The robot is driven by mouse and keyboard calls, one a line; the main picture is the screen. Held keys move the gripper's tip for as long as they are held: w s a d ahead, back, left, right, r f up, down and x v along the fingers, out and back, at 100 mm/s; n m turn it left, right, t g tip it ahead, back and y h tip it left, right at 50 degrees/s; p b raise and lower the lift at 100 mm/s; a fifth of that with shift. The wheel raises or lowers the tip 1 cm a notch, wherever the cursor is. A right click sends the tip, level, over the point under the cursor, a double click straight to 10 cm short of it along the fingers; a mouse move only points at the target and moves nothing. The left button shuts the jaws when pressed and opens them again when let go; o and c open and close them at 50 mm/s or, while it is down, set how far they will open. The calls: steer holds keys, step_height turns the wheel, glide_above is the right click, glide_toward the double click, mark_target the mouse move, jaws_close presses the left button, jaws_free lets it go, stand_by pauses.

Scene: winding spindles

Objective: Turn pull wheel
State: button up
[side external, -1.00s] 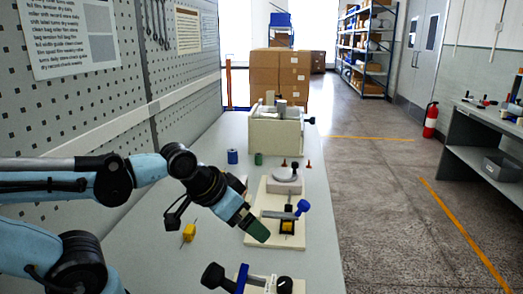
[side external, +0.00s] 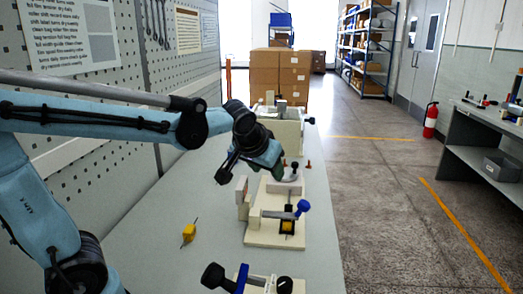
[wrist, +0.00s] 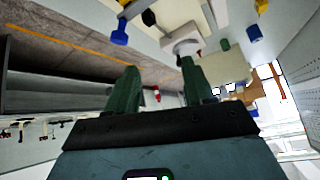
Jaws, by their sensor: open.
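The pull wheel, a pale grey disc (side external: 292,186) with a small dark upright knob (side external: 294,166), sits at the far end of a cream board (side external: 262,241). It also shows in the wrist view (wrist: 183,40), near the upper end of the right finger. My gripper (side external: 277,172) is just left of and above the wheel, tilted down toward it, and hides part of it. In the wrist view my gripper (wrist: 160,66) has its two green fingers wide apart with nothing held between them. I cannot tell whether a finger touches the wheel.
A blue-knobbed lever (side external: 302,207) stands on the board's right side. A cream box (side external: 290,135) stands behind the wheel. A yellow tool (side external: 188,233) lies at left. A black-knobbed fixture (side external: 216,277) is at the front.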

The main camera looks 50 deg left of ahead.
steer(key=w+a+n+y, duration=0.4)
steer(key=w+a, duration=0.2)
steer(key=w, duration=0.6)
steer(key=n+y, duration=0.4)
glide_above(296, 165)
steer(key=s+d, duration=0.2)
steer(key=d, duration=0.1)
step_height(296, 165, down, 4)
steer(key=f, duration=0.6)
steer(key=shift+w+a, duration=0.15)
steer(key=shift+w, duration=0.1)
steer(key=x, duration=0.3)
steer(key=shift+a+f, duration=0.1)
steer(key=shift+f, duration=0.3)
steer(key=shift+x, duration=0.85)
steer(key=shift+c, duration=0.3)
steer(key=c, duration=0.9)
steer(key=shift+t, duration=0.3)
